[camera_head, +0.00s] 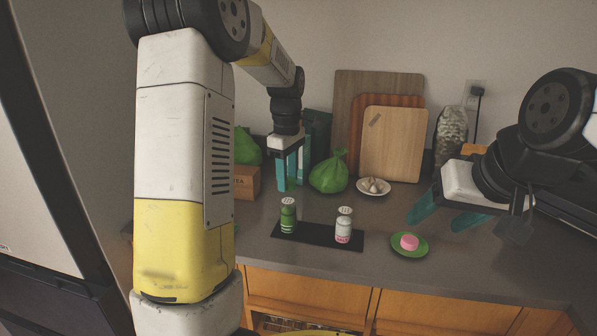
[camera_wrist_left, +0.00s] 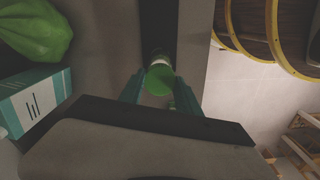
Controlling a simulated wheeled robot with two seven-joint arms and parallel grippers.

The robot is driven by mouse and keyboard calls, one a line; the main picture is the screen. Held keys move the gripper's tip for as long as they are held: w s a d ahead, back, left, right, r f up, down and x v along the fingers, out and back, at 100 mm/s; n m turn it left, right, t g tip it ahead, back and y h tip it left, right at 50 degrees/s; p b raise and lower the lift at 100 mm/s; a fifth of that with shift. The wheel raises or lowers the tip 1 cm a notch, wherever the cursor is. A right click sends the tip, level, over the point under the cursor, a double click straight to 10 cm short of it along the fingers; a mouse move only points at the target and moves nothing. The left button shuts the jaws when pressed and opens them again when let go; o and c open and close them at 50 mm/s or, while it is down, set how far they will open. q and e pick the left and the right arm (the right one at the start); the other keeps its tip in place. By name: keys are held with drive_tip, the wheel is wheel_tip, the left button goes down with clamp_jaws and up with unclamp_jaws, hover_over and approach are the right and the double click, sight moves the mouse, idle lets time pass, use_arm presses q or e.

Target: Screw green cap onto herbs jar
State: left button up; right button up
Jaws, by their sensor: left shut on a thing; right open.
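The green jar (camera_head: 288,218), with a white band and a pale perforated top, stands upright on a dark mat; its label is unreadable. My left gripper (camera_head: 290,188) points down above and apparently behind it in the head view. In the left wrist view, a round green cap (camera_wrist_left: 160,80) lies between the teal fingertips of my left gripper (camera_wrist_left: 158,88), which is shut on it. The jar's white band (camera_wrist_left: 158,60) shows just beyond the cap, so the gap is hard to judge. The cap cannot be made out in the head view. My right gripper (camera_head: 450,216) is open and empty at the right.
A white-and-pink jar (camera_head: 344,227) stands on the same dark mat (camera_head: 314,236). A pink cap (camera_head: 409,242) lies on a green plate (camera_head: 397,251). Behind are a green bag (camera_head: 329,174), a garlic bowl (camera_head: 373,192) and cutting boards (camera_head: 393,145). The counter's front edge is near.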

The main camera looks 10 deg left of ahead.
sight(288, 204)
use_arm(q)
drive_tip(key=shift+f, duration=2)
drive_tip(key=shift+f, duration=0.15)
idle(0.6)
drive_tip(key=m, duration=0.6)
drive_tip(key=shift+f, duration=0.1)
drive_tip(key=shift+m, duration=0.3)
drive_tip(key=m, duration=0.5)
drive_tip(key=shift+f, duration=0.15)
